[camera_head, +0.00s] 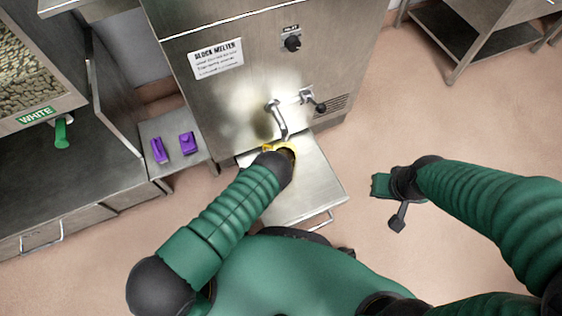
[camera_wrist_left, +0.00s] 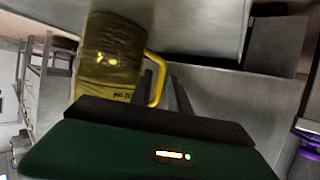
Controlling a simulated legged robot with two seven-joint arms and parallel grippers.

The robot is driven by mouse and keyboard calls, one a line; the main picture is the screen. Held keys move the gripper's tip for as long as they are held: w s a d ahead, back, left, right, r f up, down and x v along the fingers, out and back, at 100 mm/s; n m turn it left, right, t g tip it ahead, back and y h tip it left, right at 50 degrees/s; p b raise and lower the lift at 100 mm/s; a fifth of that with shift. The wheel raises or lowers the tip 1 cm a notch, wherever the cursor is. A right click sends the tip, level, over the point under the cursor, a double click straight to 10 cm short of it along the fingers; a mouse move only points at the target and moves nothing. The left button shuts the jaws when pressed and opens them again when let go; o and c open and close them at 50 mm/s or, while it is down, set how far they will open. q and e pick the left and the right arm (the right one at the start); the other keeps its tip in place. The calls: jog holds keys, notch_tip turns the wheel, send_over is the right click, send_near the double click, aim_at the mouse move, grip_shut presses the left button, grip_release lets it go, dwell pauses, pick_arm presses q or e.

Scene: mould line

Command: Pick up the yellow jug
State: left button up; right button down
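The yellow jug (camera_wrist_left: 108,62) stands upright at the upper left of the left wrist view, its loop handle (camera_wrist_left: 160,78) facing right. In the head view only a bit of the yellow jug (camera_head: 284,147) shows past my left wrist, below the metal spout. My left gripper (camera_wrist_left: 178,97) shows as dark finger shapes close beside the handle; whether they grip it is not clear. In the head view my left arm hides that gripper. My right gripper (camera_head: 381,186) is over the floor at the right, away from the jug; its finger gap is not clear.
The block melter (camera_head: 262,75) rises behind the jug, with a bent spout (camera_head: 280,120) and knobs. A steel shelf (camera_head: 315,185) juts out below it. Two purple items (camera_head: 158,150) (camera_head: 187,143) lie on a small side table (camera_head: 160,128).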

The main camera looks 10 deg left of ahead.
pick_arm(q)
jog(key=b+x, duration=0.4)
jog(key=x, duration=0.1)
jog(key=shift+w, duration=0.15)
jog(key=shift+w+a+r, duration=0.1)
jog(key=shift+w+r, duration=0.05)
jog(key=shift+r, duration=0.05)
grip_shut()
dwell(1.0)
